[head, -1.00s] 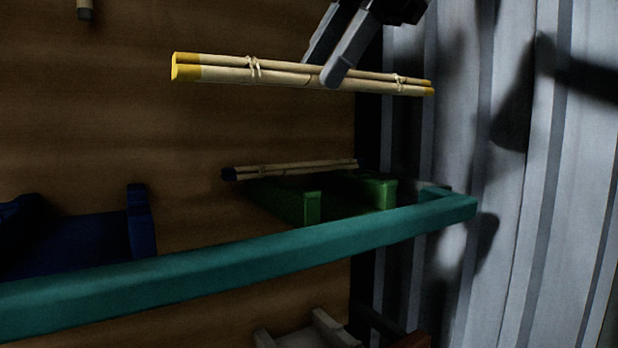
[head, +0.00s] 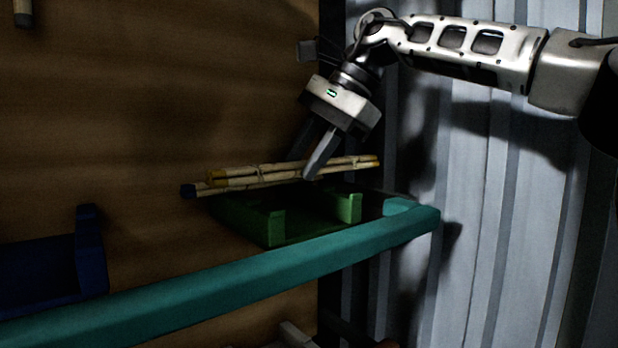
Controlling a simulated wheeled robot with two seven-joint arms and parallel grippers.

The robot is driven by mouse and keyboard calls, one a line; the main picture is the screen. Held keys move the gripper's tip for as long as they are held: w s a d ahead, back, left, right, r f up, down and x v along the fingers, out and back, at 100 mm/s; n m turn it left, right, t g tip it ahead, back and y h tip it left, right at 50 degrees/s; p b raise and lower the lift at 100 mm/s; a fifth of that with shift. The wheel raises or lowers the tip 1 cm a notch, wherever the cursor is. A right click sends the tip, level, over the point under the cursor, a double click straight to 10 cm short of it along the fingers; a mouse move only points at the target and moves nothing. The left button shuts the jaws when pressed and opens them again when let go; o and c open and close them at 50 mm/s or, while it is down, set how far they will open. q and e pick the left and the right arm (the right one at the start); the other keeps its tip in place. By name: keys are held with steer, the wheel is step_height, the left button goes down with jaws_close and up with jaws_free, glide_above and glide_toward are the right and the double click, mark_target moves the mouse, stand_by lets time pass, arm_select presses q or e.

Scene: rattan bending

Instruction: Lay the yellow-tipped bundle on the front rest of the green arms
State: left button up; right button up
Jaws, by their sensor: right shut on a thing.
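The yellow-tipped bundle (head: 258,174) is a tied set of pale rattan sticks with yellow ends. My right gripper (head: 307,172) is shut on it near its middle and holds it roughly level over the green arms (head: 265,221). A second bundle with a dark blue tip (head: 190,190) lies at the back of the green arms. The yellow-tipped bundle overlaps it in the picture and hides most of it. I cannot tell whether the two bundles touch. The front parts of the green arms show bare below the held bundle. My left gripper is not in view.
A teal rail (head: 260,270) runs across in front of the green arms. Blue arms (head: 50,262) stick out at the left. The wooden wall lies behind, and grey corrugated sheeting (head: 490,200) stands at the right. Another stick end (head: 22,12) shows at top left.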

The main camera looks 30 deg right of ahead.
steer(key=shift+w+d+f, duration=0.1)
steer(key=shift+f, duration=0.85)
steer(key=shift+w+d+f, duration=0.1)
steer(key=shift+f, duration=0.85)
steer(key=o, duration=1)
steer(key=shift+f, duration=0.1)
steer(key=v, duration=1.2)
